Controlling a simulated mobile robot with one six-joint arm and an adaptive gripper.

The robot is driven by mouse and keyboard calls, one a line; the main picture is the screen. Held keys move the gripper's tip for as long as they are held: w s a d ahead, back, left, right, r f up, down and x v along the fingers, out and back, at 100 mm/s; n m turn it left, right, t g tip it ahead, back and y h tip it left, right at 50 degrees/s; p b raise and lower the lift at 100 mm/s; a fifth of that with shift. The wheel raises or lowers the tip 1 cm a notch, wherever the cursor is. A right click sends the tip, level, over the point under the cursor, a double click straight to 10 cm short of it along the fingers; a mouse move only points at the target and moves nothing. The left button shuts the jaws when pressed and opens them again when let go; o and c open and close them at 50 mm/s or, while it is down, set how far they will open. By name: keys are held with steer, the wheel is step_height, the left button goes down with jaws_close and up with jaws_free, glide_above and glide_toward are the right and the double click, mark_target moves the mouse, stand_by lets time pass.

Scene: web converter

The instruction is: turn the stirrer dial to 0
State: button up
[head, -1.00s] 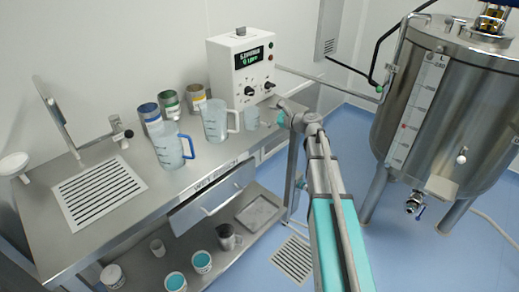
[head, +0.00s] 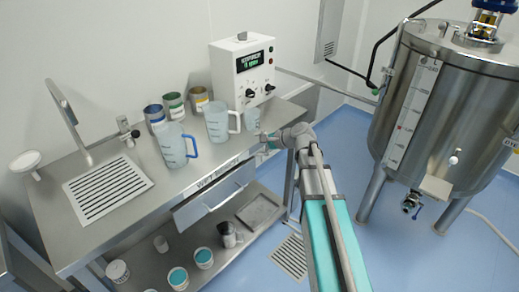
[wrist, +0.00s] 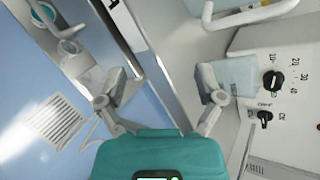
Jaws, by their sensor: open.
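The white control box (head: 240,75) stands at the back right of the bench, with a green-lit display and two black knobs low on its front. In the wrist view its panel is at the right. The numbered dial (wrist: 272,81) is a black knob with marks such as 10, 20, 30 and 40 around it; its exact setting is too small to read. A second black knob (wrist: 264,118) sits by an ON mark. My gripper (wrist: 162,85) is open and empty, its fingers wide apart, away from the dial. In the head view it is at the bench's front edge (head: 268,144).
A small translucent beaker (head: 252,118) stands just in front of the box; in the wrist view it (wrist: 236,75) is beside my right finger. Larger jugs (head: 216,122) (head: 173,147) and several tins stand farther left. A steel tank (head: 440,110) stands at the right.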

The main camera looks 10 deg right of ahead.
steer(key=shift+s+a+f+n+g, duration=0.15)
steer(key=shift+s+n, duration=0.1)
steer(key=shift+s, duration=0.25)
steer(key=shift+s+a+f+n+g, duration=0.15)
steer(key=shift+s+n, duration=0.1)
steer(key=shift+s, duration=0.2)
